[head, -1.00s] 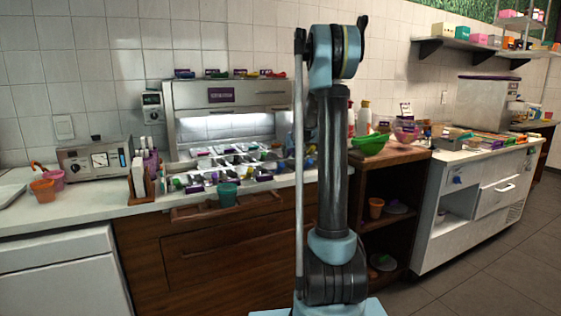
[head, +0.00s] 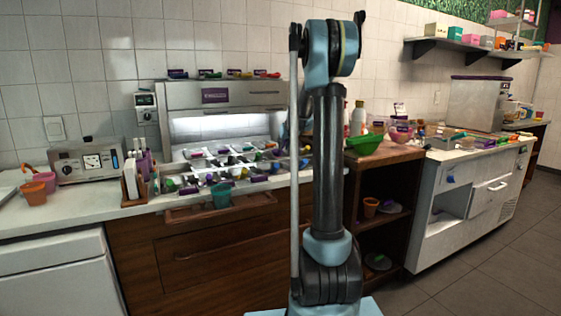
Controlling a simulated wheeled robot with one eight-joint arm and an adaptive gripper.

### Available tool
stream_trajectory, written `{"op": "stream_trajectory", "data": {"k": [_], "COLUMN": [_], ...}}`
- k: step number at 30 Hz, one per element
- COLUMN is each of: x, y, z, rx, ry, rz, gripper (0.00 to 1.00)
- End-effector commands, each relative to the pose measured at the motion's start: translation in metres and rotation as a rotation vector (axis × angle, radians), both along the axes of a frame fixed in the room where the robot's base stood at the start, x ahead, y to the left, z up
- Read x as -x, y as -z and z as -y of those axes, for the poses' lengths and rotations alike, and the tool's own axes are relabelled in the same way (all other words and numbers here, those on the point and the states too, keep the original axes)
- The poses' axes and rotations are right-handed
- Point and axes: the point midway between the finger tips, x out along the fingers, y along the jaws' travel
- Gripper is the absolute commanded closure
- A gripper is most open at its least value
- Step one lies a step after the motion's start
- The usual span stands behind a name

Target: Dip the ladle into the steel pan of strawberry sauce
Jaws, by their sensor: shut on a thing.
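A topping station with a lit back stands on the counter, and its steel pans (head: 225,160) lie in rows in front of the light. The pans are small in the head view, and I cannot tell which one holds strawberry sauce. I cannot make out the ladle. My arm rises in front of the station's right end and covers part of it. My gripper is not visible, hidden behind the arm or out of the frame.
A teal cup (head: 221,195) stands at the station's front edge. A control box (head: 85,160) and an orange cup (head: 34,192) are to the left. A green bowl (head: 364,144) sits on the wooden shelf unit (head: 393,160) to the right. Grey floor lies open at lower right.

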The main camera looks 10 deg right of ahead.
Motion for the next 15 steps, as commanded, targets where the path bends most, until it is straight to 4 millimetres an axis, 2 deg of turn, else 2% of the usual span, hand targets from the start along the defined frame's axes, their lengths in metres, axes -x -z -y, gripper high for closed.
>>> {"op": "stream_trajectory", "data": {"k": [15], "x": [0.000], "y": [-0.038], "z": [0.000], "rx": [0.000], "ry": [0.000], "rz": [0.000], "gripper": [1.00]}}
